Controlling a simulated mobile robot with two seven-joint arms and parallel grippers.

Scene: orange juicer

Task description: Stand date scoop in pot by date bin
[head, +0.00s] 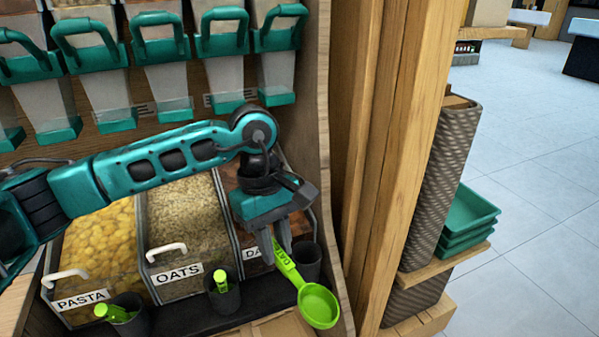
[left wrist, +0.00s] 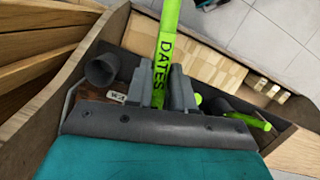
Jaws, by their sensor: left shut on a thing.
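The green date scoop (head: 318,305) is in the head view, tilted with its bowl down and to the right and its handle up and to the left. Its handle, marked DATES, also shows in the left wrist view (left wrist: 167,45), where the bowl is out of frame. My left gripper (head: 284,245) is shut on the handle, in front of the date bin (head: 257,254), whose label is partly hidden. The dark pot by the date bin (head: 307,262) stands just behind and right of the scoop. In the left wrist view this pot (left wrist: 102,69) looks empty, left of the handle. My right gripper is not in view.
The oats pot (head: 224,299) and pasta pot (head: 131,317) each hold a green scoop. Oats (head: 186,233) and pasta (head: 100,245) bins stand left of the date bin. Teal-handled dispensers (head: 222,45) hang above. A wooden side panel (head: 337,200) bounds the right.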

